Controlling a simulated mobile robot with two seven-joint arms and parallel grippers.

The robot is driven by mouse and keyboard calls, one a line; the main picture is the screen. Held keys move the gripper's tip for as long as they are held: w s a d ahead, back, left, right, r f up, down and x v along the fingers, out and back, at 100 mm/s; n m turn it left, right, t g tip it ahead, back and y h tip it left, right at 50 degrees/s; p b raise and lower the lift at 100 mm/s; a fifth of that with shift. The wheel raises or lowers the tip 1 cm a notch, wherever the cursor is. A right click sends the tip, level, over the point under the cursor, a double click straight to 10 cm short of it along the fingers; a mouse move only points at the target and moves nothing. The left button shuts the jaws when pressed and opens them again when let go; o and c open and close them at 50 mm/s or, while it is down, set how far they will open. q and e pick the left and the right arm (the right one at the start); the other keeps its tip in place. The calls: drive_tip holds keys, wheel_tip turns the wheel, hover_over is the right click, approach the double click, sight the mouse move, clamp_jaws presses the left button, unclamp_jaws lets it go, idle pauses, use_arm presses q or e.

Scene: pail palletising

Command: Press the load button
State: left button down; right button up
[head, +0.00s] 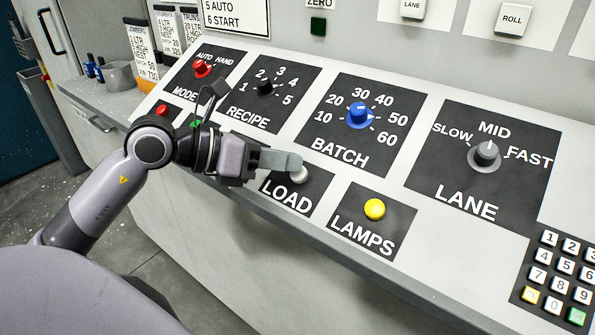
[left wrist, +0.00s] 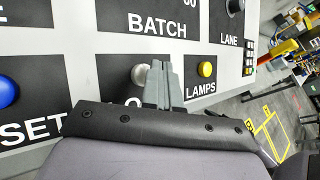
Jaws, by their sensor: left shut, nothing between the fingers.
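The load button is a pale grey round button (head: 300,174) on a black plate marked LOAD, on the sloping control panel (head: 400,205). My left gripper (head: 292,162) reaches in from the left with its fingers shut and empty. Its fingertips are right at the button and overlap its upper left edge in the head view. I cannot tell whether they touch it. In the left wrist view the button (left wrist: 140,74) shows just left of the closed fingers (left wrist: 162,72), which hide part of the LOAD label. My right gripper is not in view.
The yellow LAMPS button (head: 374,209) is close to the right of the load button. Above are the red MODE knob (head: 202,68), black RECIPE knob (head: 265,87), blue BATCH knob (head: 359,115) and grey LANE knob (head: 485,154). A keypad (head: 558,278) is at lower right.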

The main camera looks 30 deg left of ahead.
use_arm(q)
drive_tip(key=shift+w+f, duration=0.2)
drive_tip(key=shift+f, duration=0.15)
drive_tip(key=shift+w+f+b, duration=0.2)
drive_tip(key=shift+f+b, duration=0.15)
drive_tip(key=shift+b, duration=0.1)
idle(0.5)
idle(0.4)
drive_tip(key=shift+s+r+p, duration=0.3)
drive_tip(key=shift+r, duration=0.3)
drive_tip(key=shift+s+r, duration=0.15)
drive_tip(key=r, duration=0.1)
drive_tip(key=s+r+p, duration=0.1)
drive_tip(key=r, duration=0.1)
drive_tip(key=s+r+p, duration=0.1)
drive_tip(key=shift+s+a+r, duration=0.1)
drive_tip(key=shift+s+r, duration=0.05)
drive_tip(key=shift+s, duration=0.1)
